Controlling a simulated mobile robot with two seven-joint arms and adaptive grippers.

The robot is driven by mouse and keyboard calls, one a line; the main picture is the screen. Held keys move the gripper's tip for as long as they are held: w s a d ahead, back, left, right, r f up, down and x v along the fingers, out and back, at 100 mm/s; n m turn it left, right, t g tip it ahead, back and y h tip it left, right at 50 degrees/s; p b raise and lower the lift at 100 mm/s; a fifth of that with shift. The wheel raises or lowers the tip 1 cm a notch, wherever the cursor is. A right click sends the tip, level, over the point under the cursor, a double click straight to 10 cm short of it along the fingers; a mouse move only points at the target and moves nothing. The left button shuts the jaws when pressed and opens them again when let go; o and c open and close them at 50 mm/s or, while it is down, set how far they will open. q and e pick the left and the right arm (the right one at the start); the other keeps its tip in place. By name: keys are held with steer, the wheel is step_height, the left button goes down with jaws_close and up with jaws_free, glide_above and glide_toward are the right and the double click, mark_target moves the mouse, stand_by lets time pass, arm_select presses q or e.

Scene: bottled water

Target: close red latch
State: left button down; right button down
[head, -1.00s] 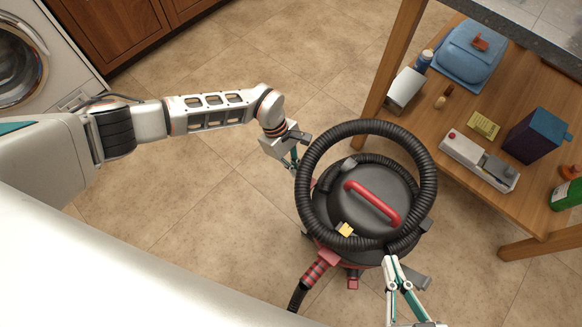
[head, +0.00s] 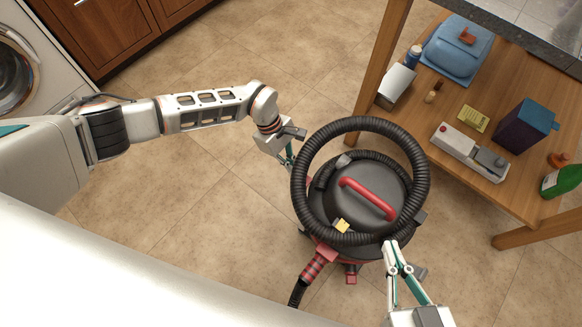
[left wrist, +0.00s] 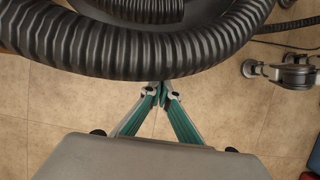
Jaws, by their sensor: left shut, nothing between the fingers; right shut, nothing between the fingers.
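A round black and red vacuum cleaner (head: 375,195) stands on the floor, with a red handle (head: 367,199) on its dark lid. A small red part (head: 351,278) shows low on its near side; I cannot tell whether it is the red latch. My left gripper (head: 290,160) is at the vacuum's left side, partly behind the hose; in the left wrist view its fingertips (left wrist: 162,92) are together and empty, by the hose. My right gripper (head: 391,246) is shut and empty at the vacuum's near right edge, its tips over the hose.
A black ribbed hose (head: 300,180) loops over the vacuum and ends at a red connector (head: 326,252) at the near left. A wooden table (head: 478,180) with several items stands to the right. Tiled floor (head: 190,190) is free on the left.

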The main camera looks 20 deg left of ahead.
arm_select(q)
steer(key=v, duration=1.2)
steer(key=shift+w+r, duration=0.1)
steer(key=shift+r, duration=0.05)
